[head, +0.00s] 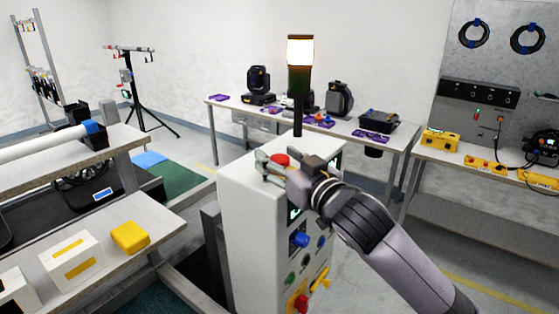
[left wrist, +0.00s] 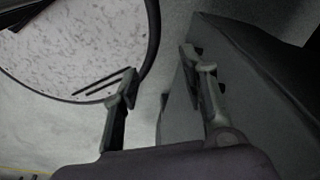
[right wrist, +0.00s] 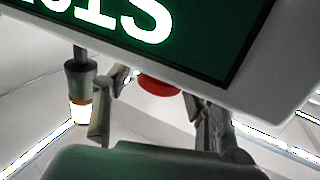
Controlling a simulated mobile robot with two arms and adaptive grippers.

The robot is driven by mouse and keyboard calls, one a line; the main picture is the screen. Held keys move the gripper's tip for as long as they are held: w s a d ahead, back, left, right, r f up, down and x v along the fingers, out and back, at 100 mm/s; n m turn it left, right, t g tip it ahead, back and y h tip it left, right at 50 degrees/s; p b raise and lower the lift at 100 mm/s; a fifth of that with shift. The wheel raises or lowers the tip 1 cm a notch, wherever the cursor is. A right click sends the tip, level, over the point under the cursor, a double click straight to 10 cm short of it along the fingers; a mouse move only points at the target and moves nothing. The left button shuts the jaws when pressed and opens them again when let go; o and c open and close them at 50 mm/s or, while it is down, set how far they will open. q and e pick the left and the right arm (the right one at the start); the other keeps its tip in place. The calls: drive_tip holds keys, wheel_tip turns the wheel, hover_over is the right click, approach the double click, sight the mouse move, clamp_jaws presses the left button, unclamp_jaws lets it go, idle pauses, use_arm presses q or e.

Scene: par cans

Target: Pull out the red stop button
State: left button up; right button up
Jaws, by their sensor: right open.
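The red stop button (head: 280,159) is on top of the white control cabinet (head: 245,215). It also shows in the right wrist view (right wrist: 158,87), between the fingers and beyond the cabinet's edge. My right gripper (head: 286,168) is open at the cabinet top, with its fingers on either side of the button. Whether the fingers touch the button cannot be told. My left gripper (left wrist: 160,85) shows only in the left wrist view; it is open, with nothing between its fingers.
A signal tower with a lit lamp (head: 300,50) rises behind the button. The cabinet's front bears several knobs and buttons (head: 300,240). A bench (head: 120,225) with a yellow block (head: 130,237) stands at left. Worktables with equipment line the back wall and right side.

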drive_tip(key=shift+c, duration=0.3)
clamp_jaws()
idle(0.5)
